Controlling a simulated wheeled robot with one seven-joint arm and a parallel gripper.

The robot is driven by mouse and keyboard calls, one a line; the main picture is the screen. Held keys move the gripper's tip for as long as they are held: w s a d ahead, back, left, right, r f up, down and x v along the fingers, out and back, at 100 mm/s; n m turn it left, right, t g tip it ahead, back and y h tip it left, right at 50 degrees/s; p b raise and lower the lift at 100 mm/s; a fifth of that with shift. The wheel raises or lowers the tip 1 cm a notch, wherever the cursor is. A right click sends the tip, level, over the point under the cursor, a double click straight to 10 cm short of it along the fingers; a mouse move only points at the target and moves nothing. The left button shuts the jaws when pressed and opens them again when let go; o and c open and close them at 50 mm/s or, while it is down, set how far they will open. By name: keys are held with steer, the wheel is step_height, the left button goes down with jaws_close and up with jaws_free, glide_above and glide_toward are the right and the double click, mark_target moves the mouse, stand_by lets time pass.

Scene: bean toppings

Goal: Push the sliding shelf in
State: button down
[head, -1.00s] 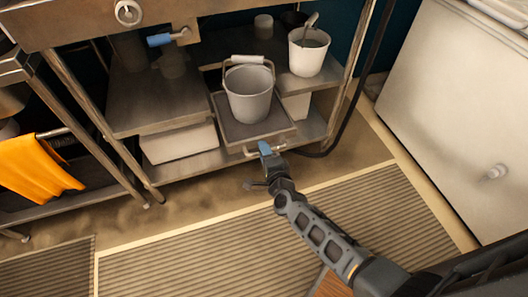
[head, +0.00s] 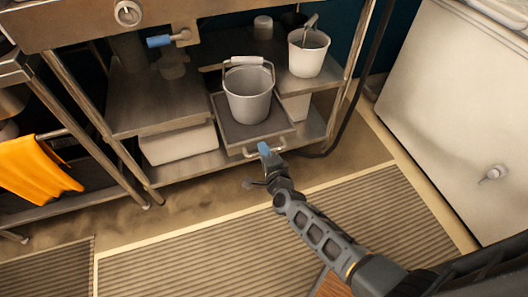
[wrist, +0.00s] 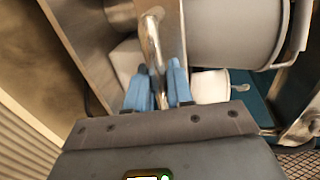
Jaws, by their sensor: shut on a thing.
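The sliding shelf (head: 222,130) is a dark flat tray under the metal counter, standing out a little from the lower level. A grey bucket (head: 248,97) with a raised handle stands on it. A curved metal handle (head: 240,152) is on the shelf's front edge; it also shows in the wrist view (wrist: 152,45). My gripper (head: 267,150) is at the right end of this handle. In the wrist view, the blue fingers (wrist: 158,85) are shut on the handle, one on each side of it.
A white bucket (head: 308,58) stands on the upper right shelf. A white box (head: 178,144) sits on the lower level at left. An orange towel (head: 38,170) hangs at far left. A black hose (head: 345,125) runs down at right. The floor in front is open, with ribbed mats (head: 190,250).

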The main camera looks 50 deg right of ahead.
steer(key=shift+w, duration=0.1)
steer(key=r+b+x, duration=0.1)
steer(key=x, duration=0.5)
steer(key=r+b+x, duration=0.1)
steer(key=b+x, duration=0.1)
steer(key=x, duration=0.4)
steer(key=r+b+x, duration=0.1)
steer(key=b+x, duration=0.1)
steer(key=x, duration=0.4)
steer(key=shift+w+d+r, duration=0.25)
steer(key=shift+w+d, duration=0.1)
steer(key=shift+w, duration=0.1)
steer(key=shift+w+b, duration=0.1)
steer(key=shift+b, duration=0.2)
steer(key=shift+r, duration=0.1)
steer(key=c, duration=1.3)
jaws_free()
steer(key=shift+d, duration=0.1)
steer(key=shift+c, duration=0.2)
steer(key=shift+o, duration=0.9)
steer(key=shift+w, duration=0.1)
steer(key=shift+r, duration=0.1)
